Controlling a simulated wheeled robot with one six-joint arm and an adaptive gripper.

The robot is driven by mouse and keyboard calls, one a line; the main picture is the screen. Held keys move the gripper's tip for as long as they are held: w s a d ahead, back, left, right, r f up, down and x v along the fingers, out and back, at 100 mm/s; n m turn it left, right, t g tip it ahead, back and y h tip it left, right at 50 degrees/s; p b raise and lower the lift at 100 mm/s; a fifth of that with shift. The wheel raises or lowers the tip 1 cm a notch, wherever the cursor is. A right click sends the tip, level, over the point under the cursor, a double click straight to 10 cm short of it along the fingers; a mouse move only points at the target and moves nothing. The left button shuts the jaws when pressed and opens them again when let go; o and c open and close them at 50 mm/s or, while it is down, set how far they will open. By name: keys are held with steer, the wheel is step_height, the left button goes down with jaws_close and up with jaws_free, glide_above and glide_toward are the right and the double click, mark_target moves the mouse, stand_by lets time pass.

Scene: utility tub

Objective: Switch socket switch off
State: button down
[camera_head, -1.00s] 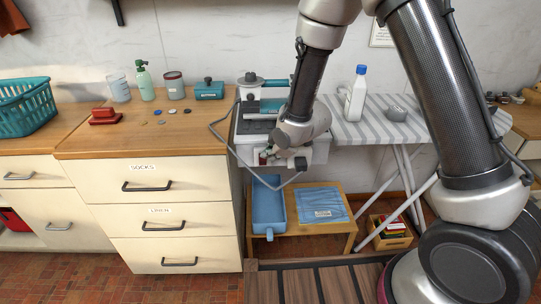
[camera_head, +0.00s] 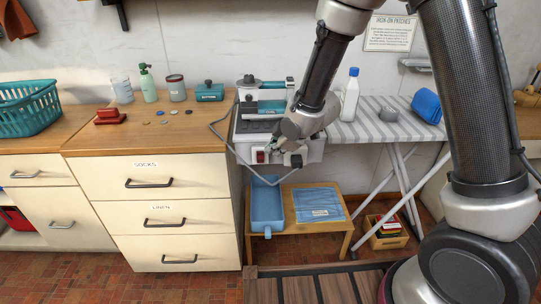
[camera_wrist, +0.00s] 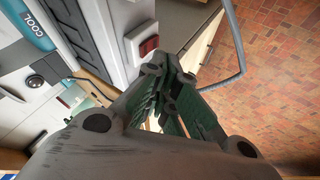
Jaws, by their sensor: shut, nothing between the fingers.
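The socket switch is a red rocker (camera_head: 261,156) in a pale plate on the front of the grey-white unit beside the drawers. It also shows in the wrist view (camera_wrist: 149,46), in a white frame. My gripper (camera_head: 277,149) is just right of the switch, with its dark green fingers together and nothing held. In the wrist view the fingertips (camera_wrist: 172,72) are a little below and right of the switch and look apart from it. The rocker's on or off position cannot be told.
A grey cable (camera_head: 222,140) loops from the unit and crosses near my gripper in the wrist view. An iron-like teal appliance (camera_head: 270,92) sits on top. The striped ironing board (camera_head: 375,125) with a white bottle (camera_head: 350,95) is at right. A blue tray (camera_head: 267,205) stands below.

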steer(key=v, duration=0.4)
steer(key=shift+w+d+r, duration=0.15)
steer(key=shift+w+r, duration=0.05)
steer(key=shift+r, duration=0.4)
steer(key=s+d+f+m+g+h, duration=0.25)
steer(key=s+d+m+h, duration=0.2)
steer(key=s+d, duration=0.4)
steer(key=s+d+r+m, duration=1.2)
steer(key=s+d+r, duration=0.6)
steer(key=d+r, duration=0.2)
steer(key=shift+d+r+t, duration=0.25)
steer(key=shift+r+t, duration=0.1)
steer(key=shift+t, duration=0.1)
